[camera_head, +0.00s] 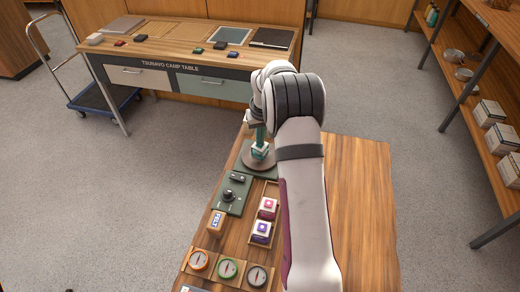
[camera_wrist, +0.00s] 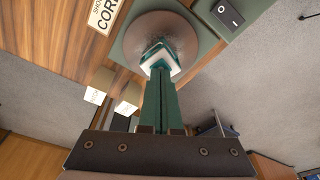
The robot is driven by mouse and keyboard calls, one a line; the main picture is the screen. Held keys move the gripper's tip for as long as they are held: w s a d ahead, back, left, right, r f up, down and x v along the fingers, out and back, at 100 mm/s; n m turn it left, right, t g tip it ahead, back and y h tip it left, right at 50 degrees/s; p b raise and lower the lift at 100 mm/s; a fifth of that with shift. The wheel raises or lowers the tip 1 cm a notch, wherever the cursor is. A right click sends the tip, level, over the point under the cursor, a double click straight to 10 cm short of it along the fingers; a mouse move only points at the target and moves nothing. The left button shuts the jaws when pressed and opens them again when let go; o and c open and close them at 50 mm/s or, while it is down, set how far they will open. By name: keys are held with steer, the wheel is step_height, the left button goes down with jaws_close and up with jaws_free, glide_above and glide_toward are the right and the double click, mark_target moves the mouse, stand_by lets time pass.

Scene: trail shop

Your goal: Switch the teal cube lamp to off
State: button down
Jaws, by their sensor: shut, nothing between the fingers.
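The small teal-and-white cube lamp (camera_head: 260,151) stands on a round brown base (camera_head: 258,166) at the far end of the wooden table. In the wrist view the cube lamp (camera_wrist: 163,66) shows partly behind my fingertips, on the brown disc (camera_wrist: 135,35). My gripper (camera_head: 258,143) points down over the lamp, its green fingers shut and empty. In the wrist view its fingertips (camera_wrist: 159,72) overlap the cube; I cannot tell whether they touch it. A black rocker switch (camera_wrist: 228,14) with white marks sits on the green panel beside the disc. I cannot tell whether the lamp is lit.
A dark knob (camera_head: 228,195) is on the green panel. The right of the table (camera_head: 365,200) is bare. A camp table (camera_head: 190,62) stands beyond.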

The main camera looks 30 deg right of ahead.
steer(key=shift+r, duration=3.05)
steer(key=s+a+r+m+y, duration=0.1)
steer(key=s+a+r, duration=0.4)
steer(key=s+a, duration=0.25)
steer(key=s+a+r, duration=0.4)
steer(key=s+a, duration=0.3)
steer(key=a, duration=0.1)
steer(key=s+a+f+g, duration=0.1)
steer(key=s+a, duration=0.3)
steer(key=s, duration=0.6)
steer(key=s+a+f+m+g+y, duration=0.1)
steer(key=s+a, duration=0.4)
steer(key=s, duration=0.6)
steer(key=shift+f+m, duration=0.15)
steer(key=shift+m, duration=0.15)
